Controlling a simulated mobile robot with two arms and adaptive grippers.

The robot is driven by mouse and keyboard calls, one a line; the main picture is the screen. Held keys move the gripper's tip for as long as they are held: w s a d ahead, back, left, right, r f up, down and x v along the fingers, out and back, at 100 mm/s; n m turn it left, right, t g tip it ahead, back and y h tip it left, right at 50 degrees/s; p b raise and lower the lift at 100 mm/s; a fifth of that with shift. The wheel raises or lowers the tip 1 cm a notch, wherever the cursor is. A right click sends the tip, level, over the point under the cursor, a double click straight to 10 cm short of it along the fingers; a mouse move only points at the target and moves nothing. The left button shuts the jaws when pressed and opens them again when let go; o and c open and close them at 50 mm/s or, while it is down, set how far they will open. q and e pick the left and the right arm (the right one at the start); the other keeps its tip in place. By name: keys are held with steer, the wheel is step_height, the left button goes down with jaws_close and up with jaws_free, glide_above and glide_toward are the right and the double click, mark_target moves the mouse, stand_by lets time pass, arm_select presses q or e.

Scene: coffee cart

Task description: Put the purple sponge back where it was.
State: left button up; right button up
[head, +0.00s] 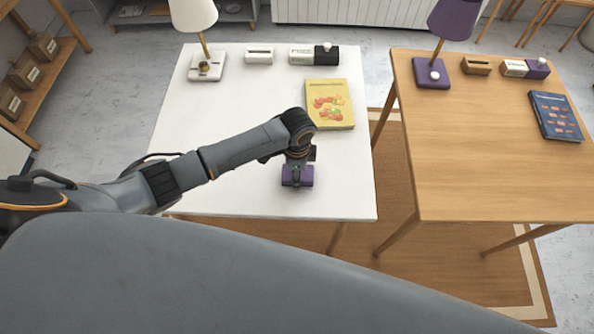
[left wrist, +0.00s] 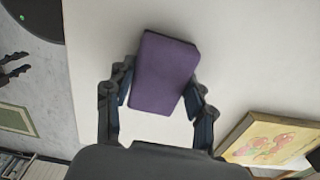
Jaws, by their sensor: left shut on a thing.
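The purple sponge (head: 304,177) is at the front part of the white table (head: 215,190) in the head view. My left gripper (head: 298,172) is over it, with its fingers pointing down. In the left wrist view the sponge (left wrist: 163,75) sits between the two fingers of my left gripper (left wrist: 160,98), slightly tilted in the picture. The gripper is shut on it. I cannot tell whether the sponge touches the table or hangs just above it.
A yellow book (head: 329,104) lies behind the gripper on the white table. A white lamp (head: 206,65), a small white box (head: 259,55) and a white-and-black block (head: 314,54) stand at the back. The wooden table (head: 480,150) at right holds a purple lamp (head: 433,74) and blue book (head: 556,116).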

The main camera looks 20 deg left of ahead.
arm_select(q)
steer(key=shift+f, duration=0.15)
steer(key=o, duration=1)
step_height(320, 180, up, 12)
steer(key=shift+r, duration=0.15)
stand_by(0.4)
